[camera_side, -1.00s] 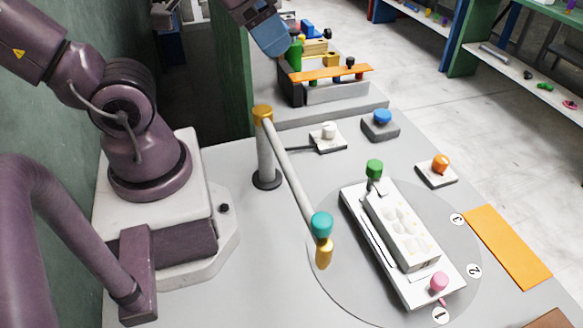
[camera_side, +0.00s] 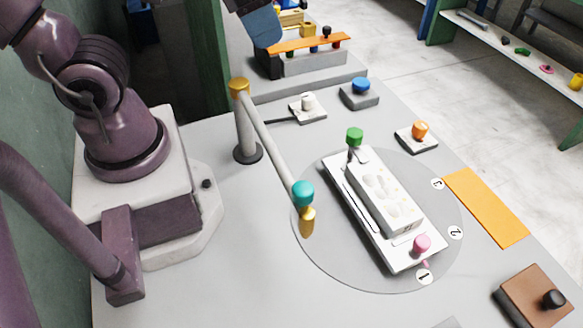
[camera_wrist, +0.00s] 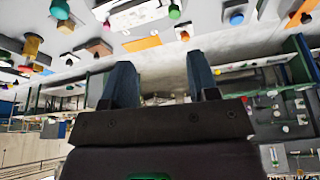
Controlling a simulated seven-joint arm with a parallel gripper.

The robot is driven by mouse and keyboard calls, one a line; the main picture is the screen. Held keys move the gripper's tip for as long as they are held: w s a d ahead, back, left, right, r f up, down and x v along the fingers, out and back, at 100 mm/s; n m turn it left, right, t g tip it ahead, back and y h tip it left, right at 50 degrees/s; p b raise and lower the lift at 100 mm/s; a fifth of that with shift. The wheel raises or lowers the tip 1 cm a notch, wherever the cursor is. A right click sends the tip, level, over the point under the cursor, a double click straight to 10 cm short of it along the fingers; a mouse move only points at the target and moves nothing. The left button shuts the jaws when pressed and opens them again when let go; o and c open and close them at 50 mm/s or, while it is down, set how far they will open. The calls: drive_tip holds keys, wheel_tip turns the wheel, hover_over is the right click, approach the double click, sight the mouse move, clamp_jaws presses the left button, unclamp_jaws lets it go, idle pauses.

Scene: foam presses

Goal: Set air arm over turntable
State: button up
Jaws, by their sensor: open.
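The air arm is a pale rod (camera_side: 270,138) running from a gold-capped post (camera_side: 240,88) to a teal knob (camera_side: 303,192) with a gold nozzle (camera_side: 307,222) below it. In the side view the nozzle overlaps the left edge of the grey turntable (camera_side: 335,258). A white plate with a pale foam block (camera_side: 385,197), a green knob (camera_side: 355,137) and a pink knob (camera_side: 422,243) lies on the turntable. My gripper (camera_side: 263,28) is at the top of the side view, apart from the air arm. In the wrist view my gripper (camera_wrist: 161,80) is open with nothing between its fingers.
Behind the table a stand holds an orange bar (camera_side: 308,43) and coloured pieces. A white-knobbed switch (camera_side: 307,105), a blue button (camera_side: 360,92) and an orange button (camera_side: 420,132) stand behind the turntable. An orange strip (camera_side: 485,207) and a brown box (camera_side: 535,295) lie right.

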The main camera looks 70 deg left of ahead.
drive_tip(key=w+d+f+m+g, duration=0.2)
drive_tip(key=w+d+g, duration=0.1)
drive_tip(key=d, duration=0.3)
drive_tip(key=g+y, duration=0.2)
drive_tip(key=g, duration=0.3)
approach(304, 186)
drive_tip(key=shift+n, duration=0.4)
drive_tip(key=x, duration=1)
drive_tip(key=shift+s+f, duration=0.2)
clamp_jaws()
drive_tip(key=shift+w, duration=0.15)
